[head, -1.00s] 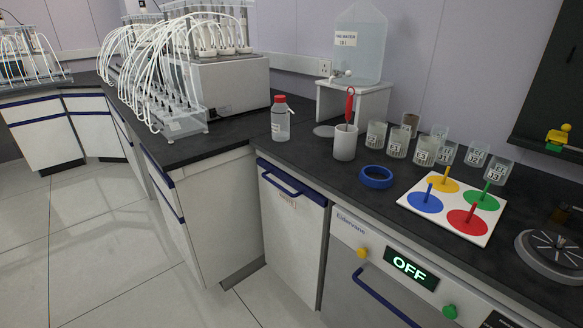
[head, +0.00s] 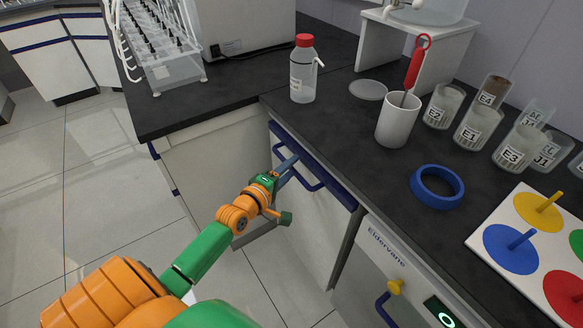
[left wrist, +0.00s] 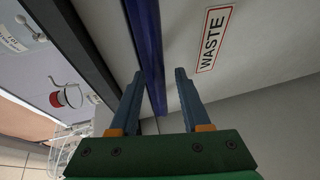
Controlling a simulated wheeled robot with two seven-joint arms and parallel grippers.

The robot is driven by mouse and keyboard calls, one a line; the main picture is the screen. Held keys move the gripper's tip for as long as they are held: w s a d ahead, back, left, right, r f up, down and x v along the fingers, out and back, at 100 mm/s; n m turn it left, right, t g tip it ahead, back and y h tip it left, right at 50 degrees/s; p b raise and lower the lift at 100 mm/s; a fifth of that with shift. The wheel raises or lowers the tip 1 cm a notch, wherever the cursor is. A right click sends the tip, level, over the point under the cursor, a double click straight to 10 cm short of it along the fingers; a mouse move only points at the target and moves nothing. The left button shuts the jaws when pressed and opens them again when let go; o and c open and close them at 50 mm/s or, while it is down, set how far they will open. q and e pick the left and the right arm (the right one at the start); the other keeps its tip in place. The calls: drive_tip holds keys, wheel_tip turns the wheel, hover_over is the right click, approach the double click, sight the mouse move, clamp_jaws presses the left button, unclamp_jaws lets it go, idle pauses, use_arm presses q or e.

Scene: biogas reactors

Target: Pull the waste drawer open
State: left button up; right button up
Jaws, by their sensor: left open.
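The waste drawer (head: 315,225) is a pale front with a dark blue top edge and a blue bar handle (head: 310,182), under the bench. It looks shut. My left gripper (head: 287,168) is at the handle, in front of the drawer's upper part. In the left wrist view the drawer front (left wrist: 255,60) carries a red-framed WASTE label (left wrist: 214,38). There the open fingers (left wrist: 158,76) stand on either side of a blue bar (left wrist: 148,45); I cannot tell whether they touch it. My arm hides part of the drawer front. My right gripper is not in view.
A red-capped bottle (head: 303,70), a white cup (head: 397,120), a blue ring (head: 437,187) and several labelled jars stand on the dark bench above. An appliance with a yellow knob (head: 395,287) adjoins the drawer on the right. The floor (head: 110,215) at left is clear.

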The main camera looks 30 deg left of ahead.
use_arm(q)
drive_tip(key=shift+w, duration=0.3)
drive_tip(key=shift+s, duration=0.1)
drive_tip(key=shift+c, duration=0.7)
clamp_jaws()
idle(0.4)
